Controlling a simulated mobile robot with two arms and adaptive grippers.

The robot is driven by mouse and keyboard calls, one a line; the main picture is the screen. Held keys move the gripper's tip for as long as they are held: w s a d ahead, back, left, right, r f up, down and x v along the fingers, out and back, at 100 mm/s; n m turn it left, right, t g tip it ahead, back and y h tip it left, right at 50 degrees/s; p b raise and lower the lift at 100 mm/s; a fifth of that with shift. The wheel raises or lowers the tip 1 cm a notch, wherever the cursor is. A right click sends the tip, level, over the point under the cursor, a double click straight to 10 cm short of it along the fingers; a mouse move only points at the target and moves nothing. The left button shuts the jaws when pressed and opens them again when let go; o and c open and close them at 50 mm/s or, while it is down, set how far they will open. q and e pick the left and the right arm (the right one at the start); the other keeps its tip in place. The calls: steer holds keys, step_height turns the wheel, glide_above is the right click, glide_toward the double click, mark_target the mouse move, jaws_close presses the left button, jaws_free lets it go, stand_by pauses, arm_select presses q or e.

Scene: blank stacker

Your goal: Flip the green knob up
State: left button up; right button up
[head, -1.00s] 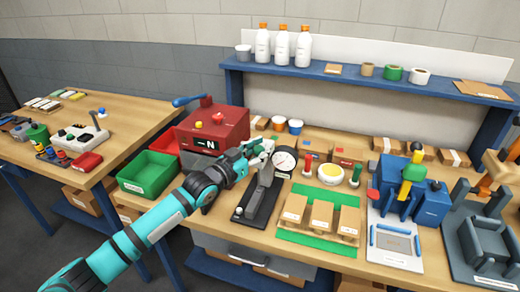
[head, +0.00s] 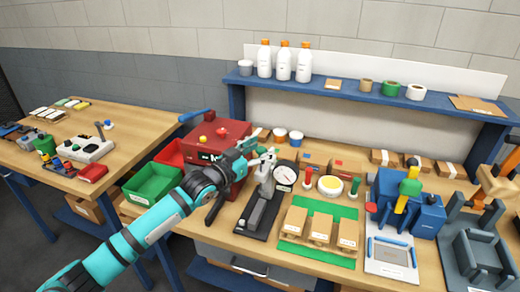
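A smaller green-topped post (head: 356,185) stands left of that machine; I cannot tell which of the two is the task's knob. My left gripper (head: 266,146) is over the back of the bench, near the round white gauge (head: 285,176) and the red machine (head: 222,140). Its fingers look spread, with nothing visible between them. It is well left of both green pieces and apart from them. My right gripper is not in view.
A black stand (head: 257,222) and a green mat (head: 317,256) with cardboard boxes lie in front. A blue shelf (head: 330,98) with white bottles runs behind. A green bin (head: 152,183) is left of my arm. A grey fixture (head: 478,250) stands at the right.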

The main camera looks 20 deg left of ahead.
arm_select(q)
steer(key=shift+w+d+f, duration=0.15)
steer(key=shift+w, duration=0.1)
steer(key=v, duration=1.2)
